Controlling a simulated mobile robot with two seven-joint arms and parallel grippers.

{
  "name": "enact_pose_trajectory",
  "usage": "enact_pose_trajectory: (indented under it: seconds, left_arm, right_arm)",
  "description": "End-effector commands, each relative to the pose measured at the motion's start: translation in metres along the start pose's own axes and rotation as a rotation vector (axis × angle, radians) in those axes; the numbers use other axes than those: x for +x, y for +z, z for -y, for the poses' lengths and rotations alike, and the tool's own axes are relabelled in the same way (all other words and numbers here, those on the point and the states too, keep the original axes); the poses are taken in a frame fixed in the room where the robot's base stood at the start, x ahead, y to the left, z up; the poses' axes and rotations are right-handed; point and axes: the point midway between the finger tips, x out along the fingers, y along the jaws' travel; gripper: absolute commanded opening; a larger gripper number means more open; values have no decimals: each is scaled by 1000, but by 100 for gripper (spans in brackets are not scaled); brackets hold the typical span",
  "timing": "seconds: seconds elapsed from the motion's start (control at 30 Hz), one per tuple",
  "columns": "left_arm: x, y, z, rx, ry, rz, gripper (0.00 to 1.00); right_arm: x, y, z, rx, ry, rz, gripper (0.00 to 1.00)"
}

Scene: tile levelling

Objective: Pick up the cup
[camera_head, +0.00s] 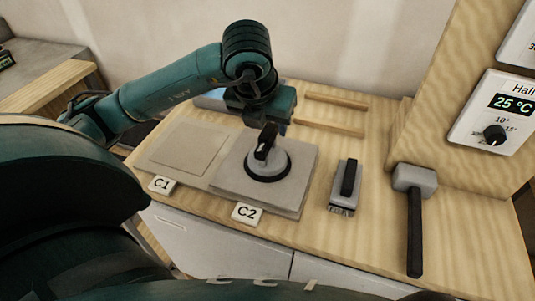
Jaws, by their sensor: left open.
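The cup is a round grey suction cup (280,161) with a dark rim and a black handle (265,143) on top. It sits upright on the grey tile (296,192) behind the C2 label. My left gripper (270,124) is open and points down just above and behind the handle. From this view I cannot tell whether its fingers touch the handle. My right gripper is not in view.
A flat tile (182,148) lies at C1. A grey tool with a black handle (346,186) and a mallet (414,215) lie to the right. Two wooden strips (335,101) lie at the back. A wooden panel with a thermostat (497,113) rises at right.

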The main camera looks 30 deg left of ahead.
Motion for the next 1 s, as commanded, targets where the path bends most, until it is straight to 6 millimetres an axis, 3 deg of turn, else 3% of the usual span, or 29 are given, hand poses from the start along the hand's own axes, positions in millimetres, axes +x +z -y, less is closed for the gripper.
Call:
enact_pose_trajectory:
  seconds: [0.23,0.57,1.0]
  left_arm:
    - [36,-3,-5,0,1,-6,45]
    - [43,-3,-4,1,-1,-2,45]
    - [42,-3,-4,0,-1,-2,9]
  right_arm:
    - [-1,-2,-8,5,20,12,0]
    - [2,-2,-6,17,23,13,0]
    - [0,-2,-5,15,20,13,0]
